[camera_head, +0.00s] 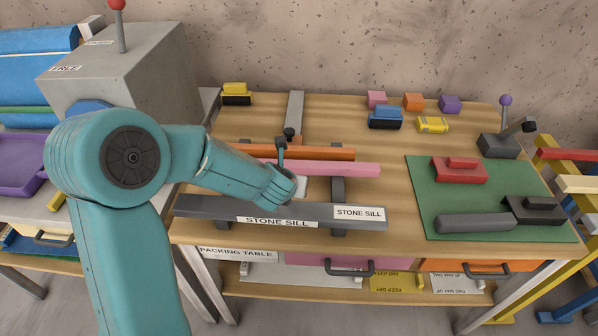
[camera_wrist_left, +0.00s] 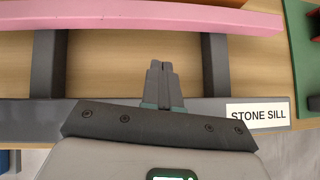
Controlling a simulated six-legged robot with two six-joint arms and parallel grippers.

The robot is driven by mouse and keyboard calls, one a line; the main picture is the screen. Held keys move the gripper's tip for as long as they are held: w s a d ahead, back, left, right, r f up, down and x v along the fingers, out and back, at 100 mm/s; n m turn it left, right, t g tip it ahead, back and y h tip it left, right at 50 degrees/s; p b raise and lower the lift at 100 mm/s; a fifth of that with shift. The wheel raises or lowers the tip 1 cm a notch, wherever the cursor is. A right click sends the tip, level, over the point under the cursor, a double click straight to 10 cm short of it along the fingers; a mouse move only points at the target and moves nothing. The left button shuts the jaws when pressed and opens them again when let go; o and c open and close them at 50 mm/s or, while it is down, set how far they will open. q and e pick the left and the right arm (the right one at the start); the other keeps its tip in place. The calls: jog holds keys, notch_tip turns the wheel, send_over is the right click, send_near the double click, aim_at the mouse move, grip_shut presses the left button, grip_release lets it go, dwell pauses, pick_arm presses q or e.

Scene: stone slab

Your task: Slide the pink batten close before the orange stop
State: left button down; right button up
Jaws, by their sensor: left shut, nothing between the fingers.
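The pink batten (camera_head: 335,169) lies across two dark supports, and it crosses the top of the left wrist view (camera_wrist_left: 150,15). The orange stop (camera_head: 320,153) is just behind it, roughly parallel; I cannot tell the exact gap. My left gripper (camera_wrist_left: 162,66) is shut and empty. Its fingertips are over the space between the grey stone sill (camera_wrist_left: 90,108) and the pink batten, on the near side of the batten and apart from it in the picture. In the head view my left wrist hides the fingertips and my forearm covers part of the batten. My right gripper is not in view.
The labelled stone sill (camera_head: 320,212) runs along the table's front. A green mat (camera_head: 425,180) with red and dark blocks lies at the right. Small coloured blocks and a yellow item (camera_head: 432,124) stand at the back. A grey box (camera_head: 150,65) stands left.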

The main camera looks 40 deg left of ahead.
aim_at(300, 166)
pick_arm(q)
jog(key=x, duration=0.3)
jog(key=shift+a+f, duration=0.35)
jog(key=w+p, duration=0.1)
jog(key=w, duration=0.1)
jog(key=w+a+p, duration=0.1)
jog(key=shift+w+f, duration=0.15)
jog(key=shift+w, duration=0.25)
jog(key=shift+w+a, duration=0.25)
jog(key=shift+a, duration=0.05)
jog(key=shift+w+d+f, duration=0.1)
jog(key=shift+w+f, duration=0.05)
jog(key=shift+w, duration=0.1)
jog(key=shift+w+a+p, duration=0.3)
jog(key=shift+w, duration=0.55)
jog(key=shift+a, duration=0.1)
jog(key=shift+s, duration=0.1)
